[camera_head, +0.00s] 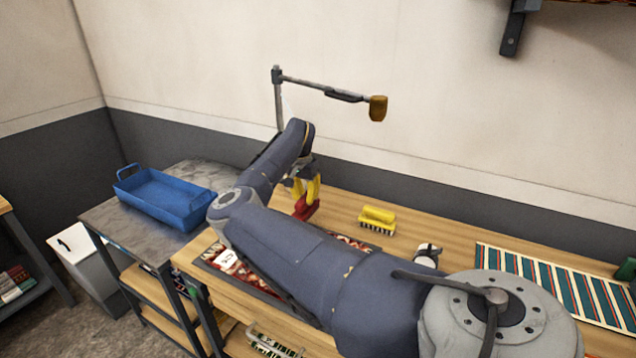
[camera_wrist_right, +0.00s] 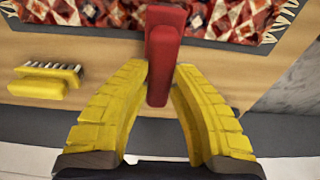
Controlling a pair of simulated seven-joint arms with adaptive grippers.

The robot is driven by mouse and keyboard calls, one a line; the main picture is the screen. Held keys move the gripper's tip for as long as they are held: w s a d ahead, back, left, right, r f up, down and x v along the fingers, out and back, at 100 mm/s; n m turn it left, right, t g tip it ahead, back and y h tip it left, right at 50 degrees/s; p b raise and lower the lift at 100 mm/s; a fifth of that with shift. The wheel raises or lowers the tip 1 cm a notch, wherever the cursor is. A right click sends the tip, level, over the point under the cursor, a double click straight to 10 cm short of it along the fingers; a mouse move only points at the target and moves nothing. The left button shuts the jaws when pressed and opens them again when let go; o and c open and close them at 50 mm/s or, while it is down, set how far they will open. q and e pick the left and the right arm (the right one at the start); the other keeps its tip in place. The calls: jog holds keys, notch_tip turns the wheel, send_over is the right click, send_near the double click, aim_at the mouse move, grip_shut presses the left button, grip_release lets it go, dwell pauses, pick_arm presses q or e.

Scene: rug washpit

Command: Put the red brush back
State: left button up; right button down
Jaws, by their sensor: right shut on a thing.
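My right gripper (camera_head: 306,188) has yellow fingers and is shut on the red brush (camera_head: 305,208), over the back left part of the wooden table (camera_head: 455,238). In the right wrist view, the yellow fingers (camera_wrist_right: 162,82) close on both sides of the red brush (camera_wrist_right: 165,35), which extends away from them. I cannot tell whether the brush touches the tabletop. Its bristles do not show clearly. My left gripper is not in view.
A yellow brush (camera_head: 377,216) lies on the table, right of the gripper. A patterned red rug (camera_head: 225,258) is partly hidden by my arm. A striped rug (camera_head: 560,285) lies at right. A blue tray (camera_head: 165,198) sits on the grey side table (camera_head: 120,222). A lamp (camera_head: 335,94) rises behind.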

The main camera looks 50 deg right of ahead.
jog(key=w+d, duration=0.2)
jog(key=d, duration=0.6)
jog(key=shift+d, duration=0.3)
jog(key=shift+d+f, duration=0.2)
jog(key=shift+f, duration=1.55)
jog(key=shift+f, duration=0.15)
jog(key=c, duration=1.3)
grip_release()
jog(key=shift+o, duration=0.2)
notch_tip(320, 180, up, 8)
jog(key=shift+a, duration=0.45)
